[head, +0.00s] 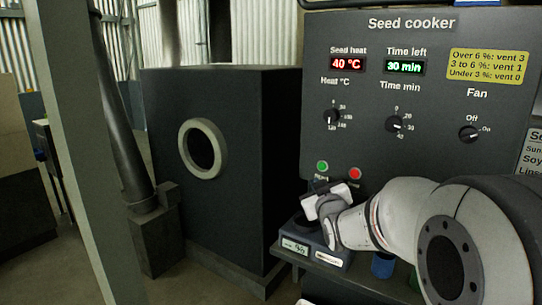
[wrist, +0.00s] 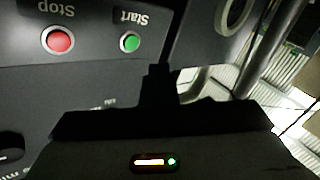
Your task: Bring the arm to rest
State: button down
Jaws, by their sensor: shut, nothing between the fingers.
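My gripper (head: 319,186) is in front of the seed cooker panel (head: 430,80), low and just below the green Start button (head: 322,166). The red Stop button (head: 355,173) is to the right of Start. In the wrist view my gripper (wrist: 158,73) is a dark shape with its fingers together and nothing between them. That view is upside down and shows the green Start button (wrist: 130,42) and red Stop button (wrist: 58,40) beyond the fingers. I cannot tell whether the fingertips touch the panel. My white arm comes in from the lower right.
The seed heat display (head: 348,64) reads 40 °C and the time display (head: 404,67) reads 30 min. A small meter (head: 312,247) sits on a shelf below my gripper. A dark box with a round port (head: 202,148) stands left, behind a grey post (head: 75,150).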

jog(key=s+m+g+p, duration=0.2)
jog(key=s+g+p, duration=0.4)
jog(key=s, duration=1)
jog(key=s+r+m+g+h+p, duration=0.1)
jog(key=s+m+g+p, duration=0.2)
jog(key=s+g+p, duration=0.4)
jog(key=s+g, duration=0.2)
jog(key=s, duration=0.7)
jog(key=shift+s+a, duration=0.15)
jog(key=shift+s, duration=0.15)
